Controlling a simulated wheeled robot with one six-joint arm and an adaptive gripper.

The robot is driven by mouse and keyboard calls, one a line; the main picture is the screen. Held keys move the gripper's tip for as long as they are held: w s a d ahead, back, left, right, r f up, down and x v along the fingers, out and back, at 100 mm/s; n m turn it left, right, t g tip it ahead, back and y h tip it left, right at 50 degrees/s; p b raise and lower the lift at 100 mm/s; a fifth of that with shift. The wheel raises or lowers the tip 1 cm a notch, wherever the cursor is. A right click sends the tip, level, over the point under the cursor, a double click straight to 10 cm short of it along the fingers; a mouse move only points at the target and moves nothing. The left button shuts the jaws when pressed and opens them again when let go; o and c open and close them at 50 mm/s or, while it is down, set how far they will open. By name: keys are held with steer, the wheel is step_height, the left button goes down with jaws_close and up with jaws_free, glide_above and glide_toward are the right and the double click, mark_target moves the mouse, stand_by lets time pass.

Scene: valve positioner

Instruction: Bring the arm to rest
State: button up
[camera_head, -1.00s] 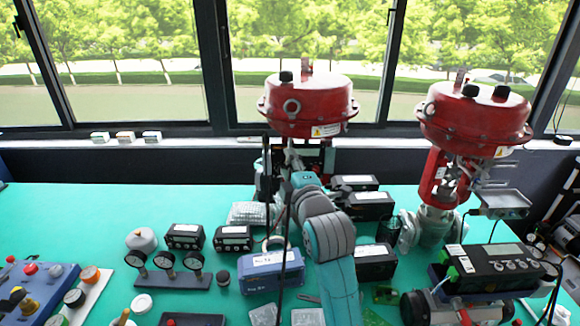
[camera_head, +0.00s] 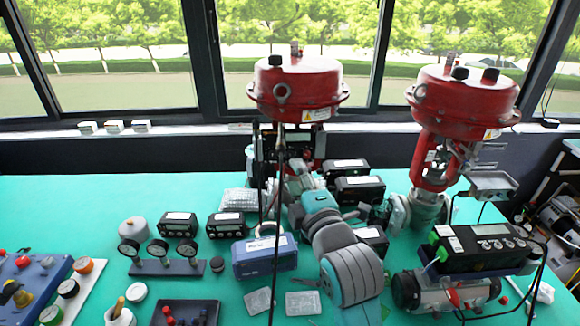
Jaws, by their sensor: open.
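My arm comes up from the bottom of the picture, with its grey ribbed joint and turquoise wrist over the middle of the bench. My gripper (camera_head: 328,215) is beside the wrist and mostly hidden by it; dark finger-like parts show on either side. It is open, and I see nothing held. The left red-topped valve (camera_head: 297,88) stands just behind the arm, its lower body partly covered. The right red-topped valve (camera_head: 463,100) stands upright to the right, apart from the arm.
A blue box (camera_head: 264,257) lies just left of the arm. Black positioner units (camera_head: 358,190) sit close on its right. A larger positioner on an actuator (camera_head: 485,250) stands at right. Three gauges (camera_head: 160,250) stand at left. The green bench (camera_head: 70,205) is clear at far left.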

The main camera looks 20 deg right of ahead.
steer(key=s+f+m+g, duration=0.2)
steer(key=s+f+m, duration=0.6)
steer(key=s+f, duration=1.35)
steer(key=s+f+m, duration=0.2)
steer(key=s+m, duration=0.2)
steer(key=s, duration=0.7)
steer(key=s+f+m+g, duration=0.1)
steer(key=s+f+m, duration=0.2)
steer(key=s, duration=0.8)
steer(key=shift+s+a+f+m+g, duration=0.15)
steer(key=shift+s+m+g, duration=0.2)
steer(key=shift+m, duration=0.35)
